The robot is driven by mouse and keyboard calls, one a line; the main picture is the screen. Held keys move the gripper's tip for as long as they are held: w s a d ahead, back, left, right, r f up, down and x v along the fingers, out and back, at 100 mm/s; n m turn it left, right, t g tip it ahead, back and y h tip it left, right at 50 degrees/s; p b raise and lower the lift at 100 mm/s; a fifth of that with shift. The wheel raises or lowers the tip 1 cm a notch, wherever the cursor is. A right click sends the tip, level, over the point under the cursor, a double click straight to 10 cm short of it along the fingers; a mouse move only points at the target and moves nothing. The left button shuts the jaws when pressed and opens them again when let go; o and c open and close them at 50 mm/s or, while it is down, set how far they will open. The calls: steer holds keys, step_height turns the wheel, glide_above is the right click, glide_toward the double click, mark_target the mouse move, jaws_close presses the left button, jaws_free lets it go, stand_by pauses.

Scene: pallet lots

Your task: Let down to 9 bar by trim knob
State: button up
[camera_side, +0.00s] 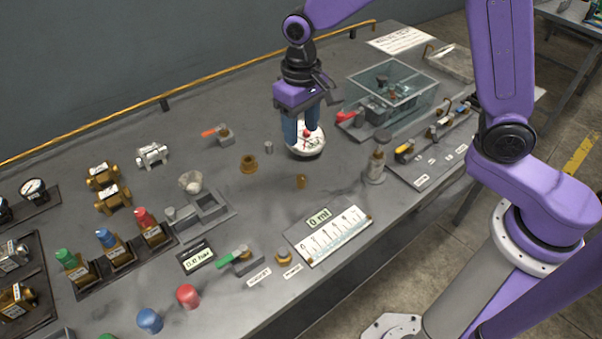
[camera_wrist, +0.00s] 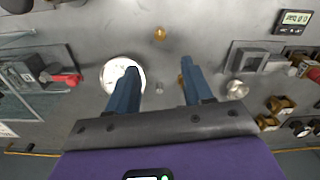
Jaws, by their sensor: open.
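My gripper (camera_side: 301,138) points down with its blue fingers apart and nothing clearly held. In the side view it overlaps a round white dial (camera_side: 312,151) with a red centre; the fingers hide part of it. In the wrist view the dial (camera_wrist: 115,70) lies beside the left finger, and bare grey bench shows between the fingertips (camera_wrist: 158,75). A display (camera_side: 197,257) reads in bar, apparently 0.0; its digits are unclear in the wrist view (camera_wrist: 296,18). Small brass knobs stand at the bench middle (camera_side: 301,182) and front (camera_side: 283,257). I cannot tell which is the trim knob.
A green-handled valve (camera_side: 238,256) and a 0 ml panel (camera_side: 335,238) are near the front edge. A glass tank (camera_side: 392,92) and red-handled valve (camera_side: 352,118) stand right of my gripper. A steel post (camera_side: 376,165) is close by. Fittings crowd the left.

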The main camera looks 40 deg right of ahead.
mark_target(301, 177)
step_height(301, 177, down, 14)
steer(key=shift+f, duration=0.1)
stand_by(0.4)
jaws_close()
